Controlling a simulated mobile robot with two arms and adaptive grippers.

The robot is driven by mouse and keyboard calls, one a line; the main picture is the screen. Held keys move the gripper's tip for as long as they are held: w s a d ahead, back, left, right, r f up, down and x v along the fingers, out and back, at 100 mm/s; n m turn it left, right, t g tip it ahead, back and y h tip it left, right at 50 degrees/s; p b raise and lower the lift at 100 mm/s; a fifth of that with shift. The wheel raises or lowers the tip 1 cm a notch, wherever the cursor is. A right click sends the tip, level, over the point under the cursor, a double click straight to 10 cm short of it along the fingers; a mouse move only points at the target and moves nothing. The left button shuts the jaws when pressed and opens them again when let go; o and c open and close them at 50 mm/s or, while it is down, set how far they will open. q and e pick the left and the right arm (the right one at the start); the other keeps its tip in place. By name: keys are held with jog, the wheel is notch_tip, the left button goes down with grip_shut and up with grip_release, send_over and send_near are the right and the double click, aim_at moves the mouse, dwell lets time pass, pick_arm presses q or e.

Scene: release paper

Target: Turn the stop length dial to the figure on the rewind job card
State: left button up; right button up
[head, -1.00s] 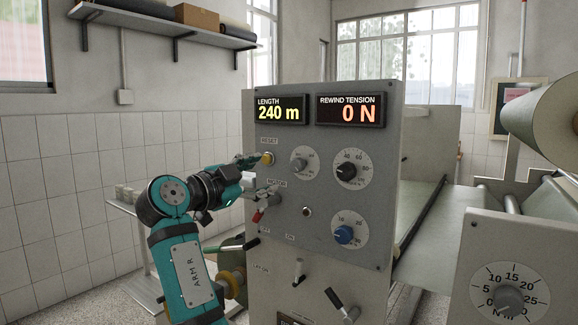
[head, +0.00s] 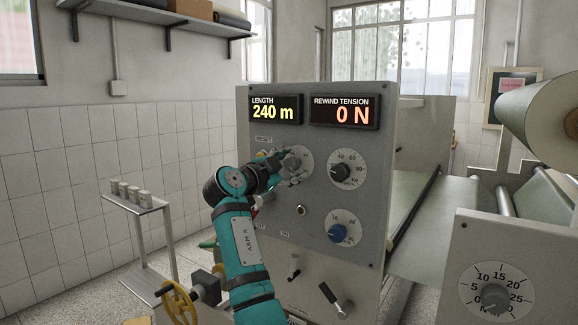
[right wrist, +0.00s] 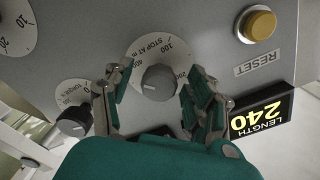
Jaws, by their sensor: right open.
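The stop length dial (head: 299,163), a grey knob on a pale scale disc, is on the upper middle of the grey panel (head: 262,285). It shows larger and upside down in the right wrist view (right wrist: 158,83), marked "STOP AT m". My right gripper (head: 284,161) is at this dial. In the right wrist view its fingers (right wrist: 152,80) are open, one on each side of the knob, with visible gaps. The knob's pointer setting is not clear. No readable rewind job card shows. My left gripper is out of view.
The length display (head: 275,109) reads 240 m; the tension display (head: 344,112) reads 0 N. A yellow reset button (right wrist: 258,25) and a black-knobbed dial (head: 341,172) are close to the stop dial. A blue knob (head: 338,233) is lower. A framed notice (head: 511,87) hangs behind.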

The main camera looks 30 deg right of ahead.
jog(key=shift+c, duration=0.2)
jog(key=c, duration=1.1)
